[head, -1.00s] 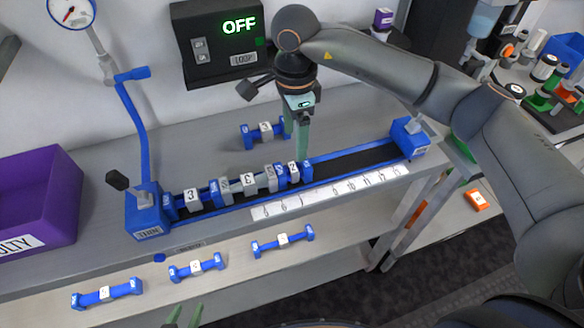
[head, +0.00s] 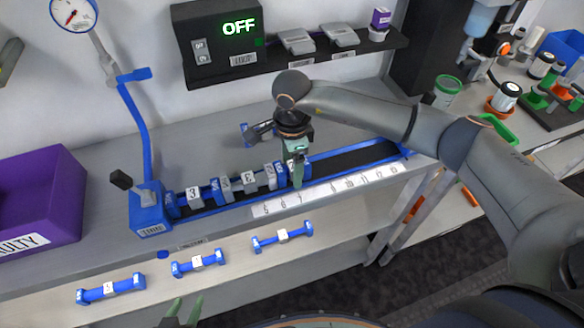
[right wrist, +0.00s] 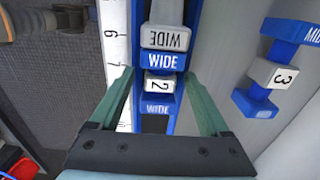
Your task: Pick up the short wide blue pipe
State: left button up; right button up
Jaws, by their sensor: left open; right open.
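The short wide blue pipe (right wrist: 158,108), marked 2 with WIDE on both ends, lies in the blue-edged track at the right end of a row of parts. In the head view it is mostly hidden by my right gripper (head: 297,178). In the right wrist view my right gripper (right wrist: 160,76) is open, with one green finger on each side of the pipe; I cannot tell whether they touch it. My left gripper (head: 184,311) is open and empty at the bottom of the head view, below the lower shelf's pipes.
A pipe marked 3 (right wrist: 276,76) lies on the bench behind the track. Three blue pipes (head: 110,289) (head: 197,263) (head: 282,237) lie on the lower shelf. A purple bin (head: 40,205) stands at left. The OFF display (head: 219,40) is on the wall. The track's right part is empty.

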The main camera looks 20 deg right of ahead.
grip_shut()
dwell(0.5)
